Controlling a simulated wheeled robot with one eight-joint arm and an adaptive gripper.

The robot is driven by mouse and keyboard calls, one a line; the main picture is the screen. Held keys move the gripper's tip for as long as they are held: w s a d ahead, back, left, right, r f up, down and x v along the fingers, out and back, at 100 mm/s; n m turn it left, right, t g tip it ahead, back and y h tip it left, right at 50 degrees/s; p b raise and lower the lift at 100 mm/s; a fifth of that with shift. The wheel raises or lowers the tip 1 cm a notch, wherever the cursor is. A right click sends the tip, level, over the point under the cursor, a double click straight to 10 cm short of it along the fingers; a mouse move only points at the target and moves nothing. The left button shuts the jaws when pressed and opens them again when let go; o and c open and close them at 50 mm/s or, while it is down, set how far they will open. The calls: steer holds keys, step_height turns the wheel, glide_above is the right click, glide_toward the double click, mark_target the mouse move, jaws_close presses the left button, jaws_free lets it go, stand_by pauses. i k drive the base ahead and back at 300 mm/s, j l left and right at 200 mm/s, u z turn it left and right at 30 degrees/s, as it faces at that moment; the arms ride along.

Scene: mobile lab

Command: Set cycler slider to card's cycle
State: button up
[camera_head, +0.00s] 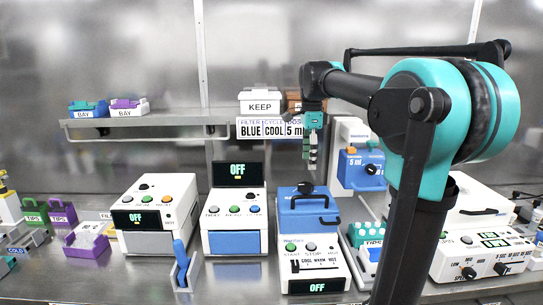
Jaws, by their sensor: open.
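The card (265,129) hangs on the back wall under the shelf edge. It reads filter BLUE, cycle COOL and dose 5 ml. The cycler (313,268) is a white machine with a blue lid (308,215) in the middle of the bench. Its sloped front carries a slider scale marked COOL, WARM, HOT (320,262). A dark piece sits near the left end of the scale; I cannot tell for certain that it is the slider knob. The cycler's display reads OFF. My gripper (313,160) points down, open and empty, above and behind the cycler, apart from it.
A white machine with an OFF display (235,215) stands left of the cycler, with another (155,215) beyond it. A blue lever (181,262) stands in front. A teal tip rack (368,240) is close on the right. My arm hides part of the right bench.

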mark_target(295, 266)
steer(key=k, duration=0.9)
